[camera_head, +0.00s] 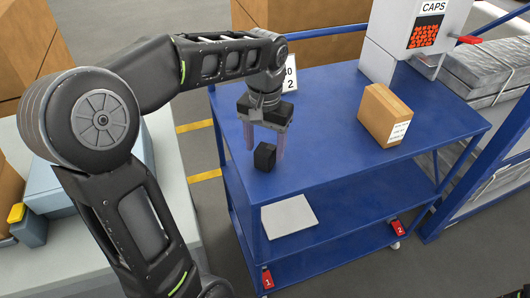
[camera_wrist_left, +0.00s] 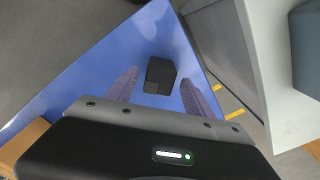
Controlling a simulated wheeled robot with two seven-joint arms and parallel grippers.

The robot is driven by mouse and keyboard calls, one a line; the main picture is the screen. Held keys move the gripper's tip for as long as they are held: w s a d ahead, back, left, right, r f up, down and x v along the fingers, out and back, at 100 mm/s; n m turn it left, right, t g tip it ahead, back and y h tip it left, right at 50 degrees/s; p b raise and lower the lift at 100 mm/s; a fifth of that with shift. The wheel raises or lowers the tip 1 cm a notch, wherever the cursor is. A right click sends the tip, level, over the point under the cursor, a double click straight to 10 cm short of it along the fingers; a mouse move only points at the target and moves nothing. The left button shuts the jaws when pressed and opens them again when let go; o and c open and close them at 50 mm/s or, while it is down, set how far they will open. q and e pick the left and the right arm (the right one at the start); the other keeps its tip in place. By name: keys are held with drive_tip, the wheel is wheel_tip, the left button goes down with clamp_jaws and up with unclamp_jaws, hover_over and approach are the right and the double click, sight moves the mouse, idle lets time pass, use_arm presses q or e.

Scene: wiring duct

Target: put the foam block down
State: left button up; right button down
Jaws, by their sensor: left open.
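The foam block (camera_head: 265,157) is a small black block on the blue cart's top shelf (camera_head: 325,130), near its front left corner. My left gripper (camera_head: 266,148) points down over it, fingers open, one on each side. In the left wrist view the block (camera_wrist_left: 159,75) sits between the two spread fingers of the left gripper (camera_wrist_left: 160,88), with blue surface showing on both sides of it. The block appears to rest on the shelf. My right gripper is in neither view.
A cardboard box (camera_head: 385,115) stands on the right of the cart top. A white caps dispenser (camera_head: 415,40) is at the back. A white sign (camera_head: 290,80) stands behind my gripper. A pale flat panel (camera_head: 289,216) lies on the lower shelf. The middle of the top is clear.

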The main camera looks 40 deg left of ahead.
sight(265, 149)
use_arm(q)
wheel_tip(265, 149, up, 6)
drive_tip(key=shift+f, duration=0.1)
drive_tip(key=shift+r+p, duration=1.2)
drive_tip(key=shift+r, duration=0.25)
drive_tip(key=shift+f, duration=0.1)
